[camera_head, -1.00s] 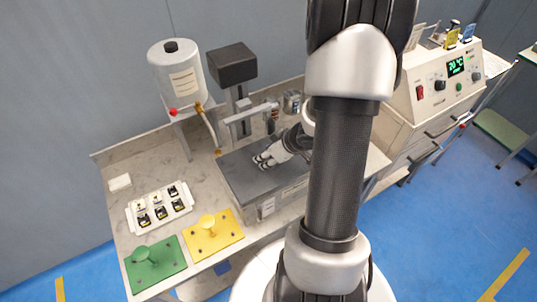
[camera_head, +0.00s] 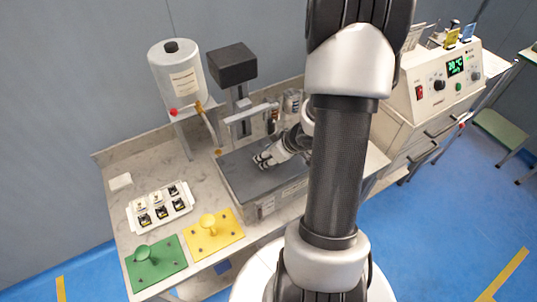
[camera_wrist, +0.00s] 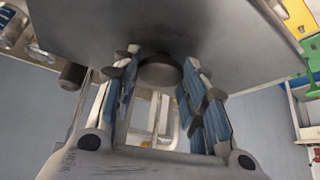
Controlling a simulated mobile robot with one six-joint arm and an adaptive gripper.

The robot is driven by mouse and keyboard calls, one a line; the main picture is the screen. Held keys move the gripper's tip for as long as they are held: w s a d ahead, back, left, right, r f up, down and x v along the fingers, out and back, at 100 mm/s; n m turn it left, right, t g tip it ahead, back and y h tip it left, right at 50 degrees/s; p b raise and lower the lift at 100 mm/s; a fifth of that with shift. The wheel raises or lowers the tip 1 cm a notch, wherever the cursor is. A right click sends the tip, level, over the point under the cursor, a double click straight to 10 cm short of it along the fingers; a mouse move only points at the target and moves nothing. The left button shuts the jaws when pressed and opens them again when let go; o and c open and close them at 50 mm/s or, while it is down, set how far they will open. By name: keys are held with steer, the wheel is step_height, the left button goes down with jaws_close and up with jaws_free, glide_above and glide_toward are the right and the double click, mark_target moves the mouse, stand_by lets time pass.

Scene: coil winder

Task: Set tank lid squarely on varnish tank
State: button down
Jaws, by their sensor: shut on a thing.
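The tank lid is a flat grey plate (camera_head: 236,172) lying over the boxy varnish tank (camera_head: 267,206) at the middle of the bench. In the wrist view the lid (camera_wrist: 240,40) fills the top, with its dark round knob (camera_wrist: 160,70) between my fingers. My gripper (camera_head: 263,161) is shut on this knob, and its fingers also show in the wrist view (camera_wrist: 160,88). The lid looks roughly in line with the tank in the head view. I cannot tell whether it rests fully on the rim. My arm hides the right part of both.
A grey post with a dark block (camera_head: 232,63) and a horizontal bar stands behind the tank. A white canister (camera_head: 178,75) with a tap is at the back left. A yellow plate (camera_head: 225,240), a green plate (camera_head: 165,272) and a white parts tray (camera_head: 158,222) lie to the left.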

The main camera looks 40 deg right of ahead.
steer(key=shift+f+b, duration=0.6)
steer(key=shift+f, duration=0.25)
steer(key=c, duration=0.9)
jaws_free()
steer(key=v, duration=1.2)
steer(key=shift+d, duration=0.1)
steer(key=shift+w+r, duration=0.1)
